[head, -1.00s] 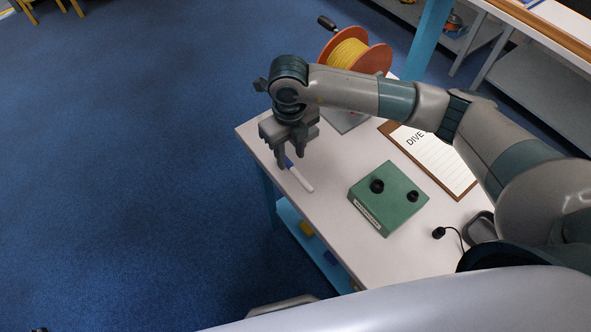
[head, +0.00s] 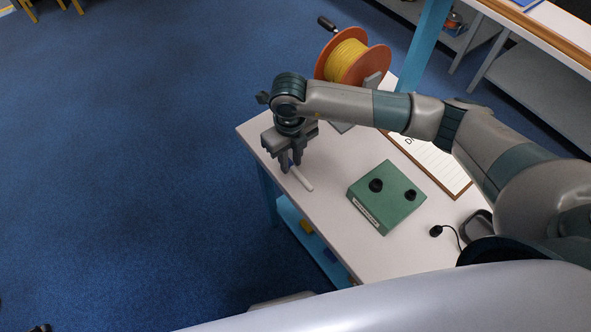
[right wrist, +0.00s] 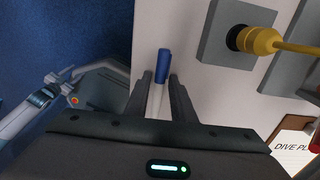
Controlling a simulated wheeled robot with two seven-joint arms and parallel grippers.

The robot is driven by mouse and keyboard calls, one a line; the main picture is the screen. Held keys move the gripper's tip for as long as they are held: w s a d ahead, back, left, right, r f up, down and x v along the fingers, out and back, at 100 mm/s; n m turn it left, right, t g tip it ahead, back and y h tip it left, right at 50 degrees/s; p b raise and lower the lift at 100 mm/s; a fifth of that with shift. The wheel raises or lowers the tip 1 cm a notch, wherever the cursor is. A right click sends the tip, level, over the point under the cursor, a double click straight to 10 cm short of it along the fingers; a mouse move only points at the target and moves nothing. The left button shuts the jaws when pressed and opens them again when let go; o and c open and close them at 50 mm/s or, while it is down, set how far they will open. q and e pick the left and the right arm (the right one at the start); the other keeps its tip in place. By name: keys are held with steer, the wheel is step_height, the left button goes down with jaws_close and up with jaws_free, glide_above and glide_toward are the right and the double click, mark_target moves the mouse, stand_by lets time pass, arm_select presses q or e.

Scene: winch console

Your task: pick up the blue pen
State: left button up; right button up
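The blue pen has a white barrel (head: 302,180) and lies on the near left part of the tabletop. Its blue cap (right wrist: 163,65) shows in the right wrist view, pointing away from the gripper's palm. My right gripper (head: 291,166) is low over the pen, pointing down. In the right wrist view its two fingers (right wrist: 160,82) stand apart on either side of the pen, with a gap on each side. In the head view the fingers hide the cap. Only small dark bits at the lower left edge of the head view may be my left gripper; its state is unclear.
The white table (head: 330,225) holds a green control box (head: 386,198) with black knobs, an orange reel of yellow line (head: 350,62), a clipboard (head: 437,165) and a small black joystick on a cord (head: 436,231). Blue carpet lies beyond the table's left edge.

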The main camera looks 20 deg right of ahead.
mark_target(292, 165)
jaws_close()
arm_select(q)
steer(key=shift+s+f, duration=0.1)
steer(key=shift+s, duration=0.8)
steer(key=shift+w, duration=0.1)
arm_select(e)
steer(key=shift+r, duration=0.1)
steer(key=shift+r+b, duration=0.3)
steer(key=shift+r, duration=0.2)
steer(key=r, duration=0.1)
steer(key=r+b, duration=0.1)
steer(key=r, duration=0.1)
steer(key=shift+s+d, duration=0.1)
steer(key=shift+d, duration=0.1)
arm_select(q)
steer(key=w+d+r+t+b, duration=0.1)
steer(key=w+d+r+t, duration=0.1)
steer(key=w, duration=0.6)
steer(key=w+d+r+t+h+b, duration=0.1)
steer(key=w+d+r+t+b, duration=0.1)
steer(key=w+d, duration=0.2)
steer(key=shift+w+d+r, duration=0.2)
steer(key=shift+w+r, duration=0.15)
steer(key=shift+w, duration=1.55)
arm_select(e)
steer(key=s+d+r, duration=0.6)
steer(key=s+d, duration=0.1)
steer(key=d, duration=0.2)
steer(key=shift+r, duration=0.4)
